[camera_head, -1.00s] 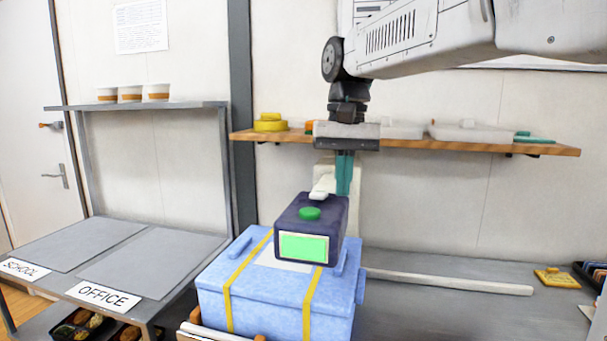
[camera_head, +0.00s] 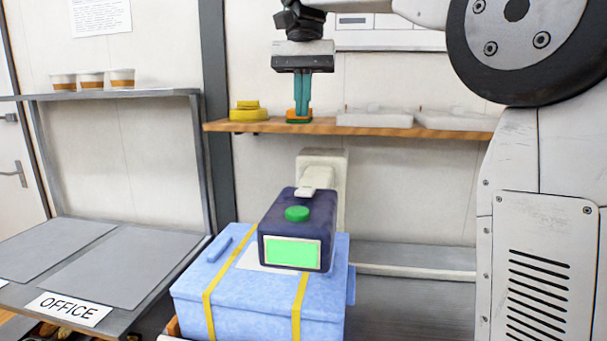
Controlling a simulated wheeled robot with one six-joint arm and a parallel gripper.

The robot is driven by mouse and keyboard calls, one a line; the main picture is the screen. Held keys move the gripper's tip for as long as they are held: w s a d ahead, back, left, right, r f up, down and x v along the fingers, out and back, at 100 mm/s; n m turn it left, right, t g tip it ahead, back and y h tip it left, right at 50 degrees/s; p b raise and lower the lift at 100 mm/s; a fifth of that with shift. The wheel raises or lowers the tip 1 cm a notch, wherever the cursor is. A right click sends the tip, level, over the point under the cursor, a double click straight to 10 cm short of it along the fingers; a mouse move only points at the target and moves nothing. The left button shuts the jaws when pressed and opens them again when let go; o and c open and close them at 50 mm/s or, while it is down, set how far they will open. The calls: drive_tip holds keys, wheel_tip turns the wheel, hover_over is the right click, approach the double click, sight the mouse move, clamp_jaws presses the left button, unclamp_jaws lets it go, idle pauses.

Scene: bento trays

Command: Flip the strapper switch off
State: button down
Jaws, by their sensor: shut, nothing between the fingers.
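The strapper is a dark navy head (camera_head: 290,218) with a green button (camera_head: 297,213) on top and a lit green screen (camera_head: 292,251) on its front. A white lever-like part (camera_head: 315,180), perhaps the switch, sits behind the button, in front of a cream upright (camera_head: 337,163). The head stands over a blue box (camera_head: 215,287) with yellow straps. My gripper (camera_head: 302,116) points down with its teal fingers shut and empty. It is above and behind the strapper, in front of the shelf in the picture, and apart from the lever.
A wooden shelf (camera_head: 390,130) behind carries a yellow stacked item (camera_head: 248,111), white trays (camera_head: 375,118) and an orange-green item beside my fingertips. A grey rack at left has an OFFICE label (camera_head: 68,308) and cups (camera_head: 92,80). My arm fills the right side.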

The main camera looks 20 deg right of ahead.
sight(301, 190)
drive_tip(key=f, duration=0.4)
drive_tip(key=s+a+f, duration=0.1)
drive_tip(key=f, duration=0.4)
drive_tip(key=s+f, duration=0.1)
drive_tip(key=f, duration=0.3)
drive_tip(key=shift+s+a+f, duration=0.2)
drive_tip(key=shift+a, duration=0.05)
drive_tip(key=shift+s+a+f+t+h, duration=0.1)
drive_tip(key=shift+s+f+t+h, duration=0.1)
drive_tip(key=shift+f+t+h, duration=0.15)
drive_tip(key=shift+w, duration=0.1)
drive_tip(key=shift+w+d+r, duration=0.35)
drive_tip(key=shift+w+d, duration=0.1)
drive_tip(key=shift+w, duration=0.15)
wheel_tip(301, 190, up, 14)
drive_tip(key=s+a, duration=0.1)
drive_tip(key=s, duration=0.1)
drive_tip(key=shift+s+a+f, duration=0.15)
drive_tip(key=shift+a, duration=0.1)
